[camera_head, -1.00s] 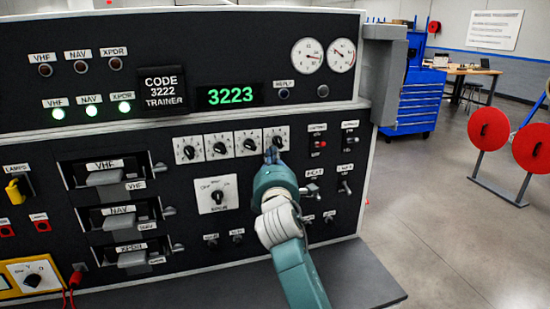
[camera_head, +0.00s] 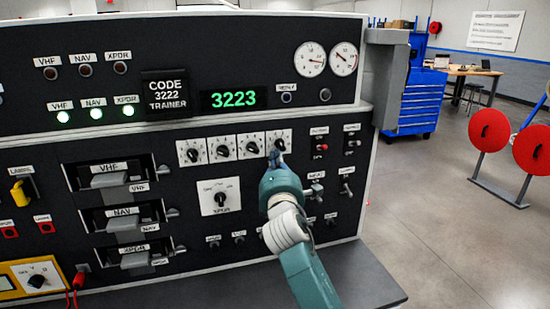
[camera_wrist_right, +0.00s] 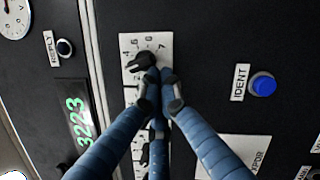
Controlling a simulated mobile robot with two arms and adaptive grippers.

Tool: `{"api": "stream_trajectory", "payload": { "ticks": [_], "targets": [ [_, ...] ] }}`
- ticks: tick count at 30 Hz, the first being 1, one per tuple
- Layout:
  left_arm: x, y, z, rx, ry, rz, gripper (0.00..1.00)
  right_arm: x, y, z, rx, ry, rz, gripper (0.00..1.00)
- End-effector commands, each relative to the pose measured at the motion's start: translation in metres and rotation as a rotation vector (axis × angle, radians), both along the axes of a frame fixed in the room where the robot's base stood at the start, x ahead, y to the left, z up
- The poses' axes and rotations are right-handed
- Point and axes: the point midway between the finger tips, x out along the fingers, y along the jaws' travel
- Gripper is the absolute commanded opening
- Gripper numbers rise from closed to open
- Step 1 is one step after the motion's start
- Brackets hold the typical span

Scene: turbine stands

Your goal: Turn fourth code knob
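The fourth code knob (camera_head: 279,144) is the rightmost black knob in a row of white dial plates. In the right wrist view the knob (camera_wrist_right: 139,62) points up and to the left on its numbered plate. My right gripper (camera_head: 277,157) is just below the fourth knob. In the wrist view its blue fingers (camera_wrist_right: 160,92) are drawn together, with a tip beside the knob's lower right; I cannot tell whether it touches. The green display (camera_head: 233,98) reads 3223. The sign (camera_head: 166,93) reads CODE 3222 TRAINER. My left gripper is out of view.
The other code knobs (camera_head: 222,149) stand to the left. A larger selector knob (camera_head: 220,198) sits below. Toggle switches (camera_head: 317,187) are close on the right. A blue IDENT button (camera_wrist_right: 262,85) shows in the wrist view. A dark shelf (camera_head: 365,280) juts out under the panel.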

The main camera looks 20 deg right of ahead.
Motion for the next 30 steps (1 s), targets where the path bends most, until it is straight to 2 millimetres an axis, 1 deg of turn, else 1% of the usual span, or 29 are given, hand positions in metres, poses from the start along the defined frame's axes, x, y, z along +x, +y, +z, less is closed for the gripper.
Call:
{"api": "stream_trajectory", "payload": {
  "ticks": [1,14,30],
  "targets": [
    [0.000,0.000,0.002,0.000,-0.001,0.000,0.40,0.000,-0.003,0.001,-0.012,0.000,-0.004,0.00],
    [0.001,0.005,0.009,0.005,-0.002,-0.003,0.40,0.000,-0.007,0.000,-0.122,-0.004,-0.005,0.00],
    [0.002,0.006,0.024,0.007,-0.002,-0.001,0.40,0.000,-0.016,-0.003,-0.453,-0.017,-0.004,0.00]
  ]
}}
